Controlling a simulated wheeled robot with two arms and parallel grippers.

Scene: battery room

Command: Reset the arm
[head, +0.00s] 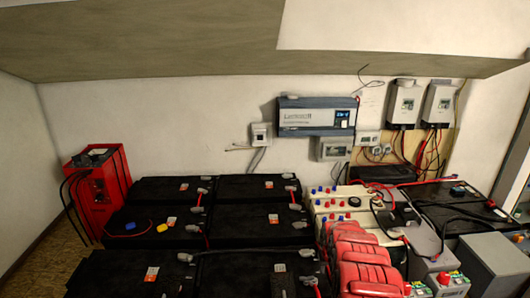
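Neither of my grippers shows in the head view, and I cannot make out either arm for certain. Whether the grippers are open or shut, and whether they hold anything, cannot be seen.
Black batteries (245,222) with cables fill the middle floor. A red unit (98,190) stands at the left. Red ribbed objects (362,256) and grey boxes (490,262) crowd the front right. A blue-grey device (316,115) and white inverters (405,104) hang on the wall. Bare floor (45,262) shows front left.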

